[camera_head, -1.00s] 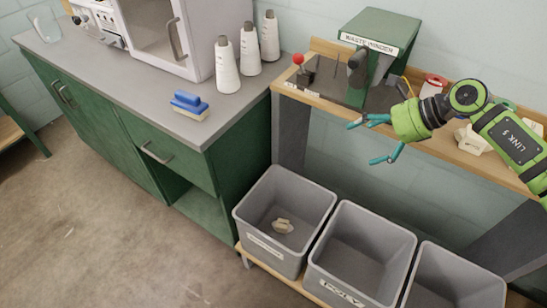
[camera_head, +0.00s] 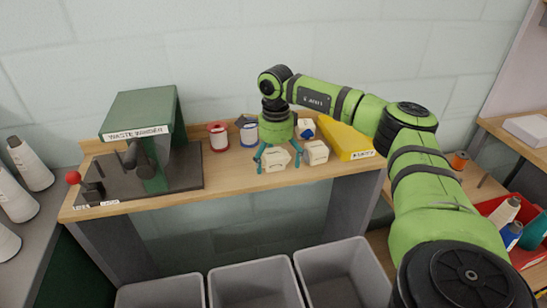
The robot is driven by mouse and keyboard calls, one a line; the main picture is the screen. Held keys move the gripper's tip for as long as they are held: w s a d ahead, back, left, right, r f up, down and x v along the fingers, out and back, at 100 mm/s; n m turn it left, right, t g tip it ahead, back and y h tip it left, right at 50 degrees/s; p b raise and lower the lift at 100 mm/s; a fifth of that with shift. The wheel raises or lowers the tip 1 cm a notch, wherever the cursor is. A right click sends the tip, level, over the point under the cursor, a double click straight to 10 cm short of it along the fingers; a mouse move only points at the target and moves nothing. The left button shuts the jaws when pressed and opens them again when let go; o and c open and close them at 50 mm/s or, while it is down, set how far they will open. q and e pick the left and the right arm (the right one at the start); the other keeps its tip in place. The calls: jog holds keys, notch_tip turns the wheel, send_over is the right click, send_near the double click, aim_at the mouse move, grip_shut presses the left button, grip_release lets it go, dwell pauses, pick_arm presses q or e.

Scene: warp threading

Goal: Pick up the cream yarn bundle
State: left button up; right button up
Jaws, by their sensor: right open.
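A cream yarn bundle (camera_head: 274,158), small and blocky, lies on the wooden bench top. My right gripper (camera_head: 278,162) points down over it, with its teal fingers apart, one on each side of the bundle. I cannot tell whether the fingers touch it. A second cream bundle (camera_head: 316,152) lies close to the right of the gripper. A third pale bundle with blue on it (camera_head: 306,128) lies behind. My left gripper is out of view.
Behind and left of the gripper stand a red-and-white spool (camera_head: 218,137) and a blue-and-white spool (camera_head: 249,133). A yellow tray (camera_head: 346,139) lies to the right. The green waste winder (camera_head: 145,115) stands left. Grey bins (camera_head: 255,272) stand below the bench.

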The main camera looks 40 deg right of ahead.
jog(key=shift+w+f, duration=0.1)
jog(key=shift+f, duration=0.1)
jog(key=shift+a, duration=0.1)
jog(key=c, duration=1.1)
